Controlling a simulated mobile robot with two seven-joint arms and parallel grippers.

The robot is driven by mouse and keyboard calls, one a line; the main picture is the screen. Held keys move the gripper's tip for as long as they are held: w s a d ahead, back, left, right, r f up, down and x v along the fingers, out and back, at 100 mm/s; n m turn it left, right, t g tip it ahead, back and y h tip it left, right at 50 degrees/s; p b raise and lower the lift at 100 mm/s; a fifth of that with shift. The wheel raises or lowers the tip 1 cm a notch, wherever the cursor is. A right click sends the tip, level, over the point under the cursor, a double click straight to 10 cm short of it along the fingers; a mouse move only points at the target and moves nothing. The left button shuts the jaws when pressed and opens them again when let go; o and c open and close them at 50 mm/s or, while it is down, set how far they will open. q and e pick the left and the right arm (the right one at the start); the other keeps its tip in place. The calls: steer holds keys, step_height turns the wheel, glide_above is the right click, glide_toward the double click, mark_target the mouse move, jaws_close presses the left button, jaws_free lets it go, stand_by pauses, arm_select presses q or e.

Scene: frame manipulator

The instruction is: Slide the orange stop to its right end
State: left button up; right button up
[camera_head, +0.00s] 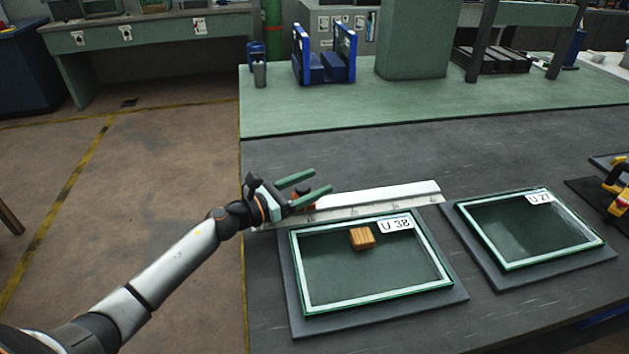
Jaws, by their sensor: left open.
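A long white rail with a ruler-like scale (385,197) lies on the dark table behind the framed panel marked U 38. The orange stop (310,207) shows only in part near the rail's left portion, just below and behind my left gripper's fingers. My left gripper (324,181) is open, with two green fingers pointing right, above the rail's left part. I cannot tell whether the fingers touch the stop. My right gripper is not in view.
A wooden block (362,238) lies on the U 38 panel (334,303). The U 27 panel (520,264) lies to its right. A yellow-and-black tool (617,188) is at the right edge. The table behind the rail is clear.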

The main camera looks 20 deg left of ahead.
arm_select(q)
steer(key=shift+w+d, duration=0.2)
steer(key=shift+w, duration=0.1)
jaws_close()
stand_by(0.5)
stand_by(0.9)
